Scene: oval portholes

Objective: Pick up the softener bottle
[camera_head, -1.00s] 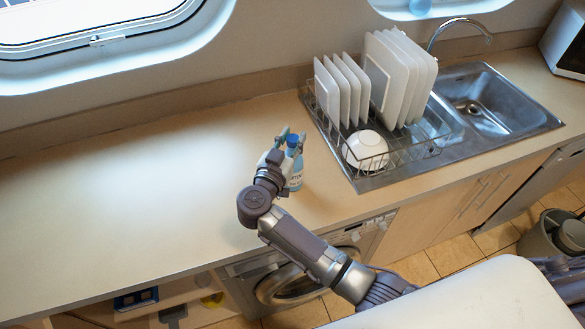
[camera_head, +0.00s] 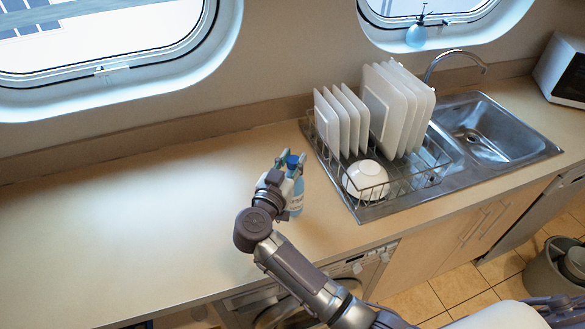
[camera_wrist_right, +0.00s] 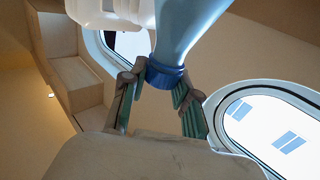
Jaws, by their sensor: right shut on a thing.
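The softener bottle (camera_head: 297,197) is pale blue with a darker blue cap and looks upright, left of the dish rack. My right gripper (camera_head: 291,163) is shut on it near the cap, with one finger on each side. In the right wrist view the bottle (camera_wrist_right: 184,32) shows its body and its blue cap, which sits between the fingers of the gripper (camera_wrist_right: 158,88). My right wrist hides part of the bottle in the head view. I cannot tell whether its base touches the counter. My left gripper is not in view.
A wire dish rack (camera_head: 400,183) with white plates (camera_head: 396,100) and a white bowl (camera_head: 365,180) stands to the right. Beyond it is a steel sink (camera_head: 490,130) with a tap. The counter (camera_head: 130,220) on the left is clear. A spray bottle (camera_head: 416,36) stands by the window.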

